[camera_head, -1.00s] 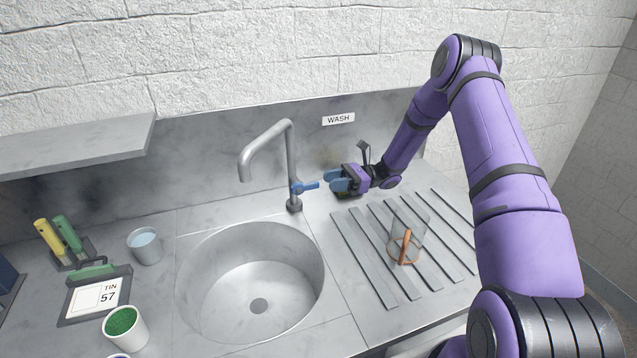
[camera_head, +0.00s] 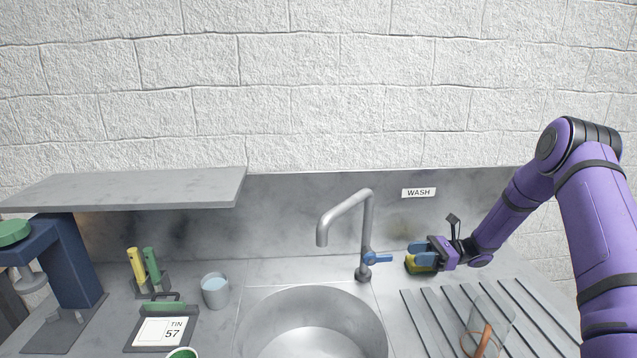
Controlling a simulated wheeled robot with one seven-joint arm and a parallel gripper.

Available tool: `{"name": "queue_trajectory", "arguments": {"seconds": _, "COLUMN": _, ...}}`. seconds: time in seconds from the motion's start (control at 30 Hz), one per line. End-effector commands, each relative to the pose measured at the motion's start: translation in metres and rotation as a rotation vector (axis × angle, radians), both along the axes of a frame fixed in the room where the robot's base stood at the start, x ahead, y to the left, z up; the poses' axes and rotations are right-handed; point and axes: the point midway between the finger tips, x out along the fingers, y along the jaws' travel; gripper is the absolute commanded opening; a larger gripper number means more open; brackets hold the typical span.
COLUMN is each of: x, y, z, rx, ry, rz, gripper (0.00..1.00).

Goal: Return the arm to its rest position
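My purple arm (camera_head: 597,215) comes in from the right edge and bends down toward the back of the counter. My gripper (camera_head: 421,253) has blue fingers pointing left, a short way right of the blue tap lever (camera_head: 378,258) and apart from it. The two fingers look spread, with a gap between them. A yellow block (camera_head: 418,266), perhaps a sponge, lies low at the fingers. I cannot tell whether they touch it; nothing is clearly held.
A clear vessel (camera_head: 493,316) with an orange-brown piece stands on the ribbed drainboard (camera_head: 437,311). The tap (camera_head: 347,208) rises behind the sink (camera_head: 318,305).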

Motion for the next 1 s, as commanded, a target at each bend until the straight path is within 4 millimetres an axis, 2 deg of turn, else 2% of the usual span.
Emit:
{"name": "queue_trajectory", "arguments": {"seconds": 0.17, "x": -0.013, "y": 0.015, "z": 0.043, "rx": -0.123, "ry": -0.085, "rz": 0.081, "gripper": 0.38}}
{"name": "queue_trajectory", "arguments": {"seconds": 0.5, "x": -0.055, "y": 0.040, "z": 0.118, "rx": -0.377, "ry": -0.276, "rz": 0.247, "gripper": 0.38}}
{"name": "queue_trajectory", "arguments": {"seconds": 1.0, "x": -0.136, "y": 0.061, "z": 0.207, "rx": -0.728, "ry": -0.593, "rz": 0.460, "gripper": 0.38}}
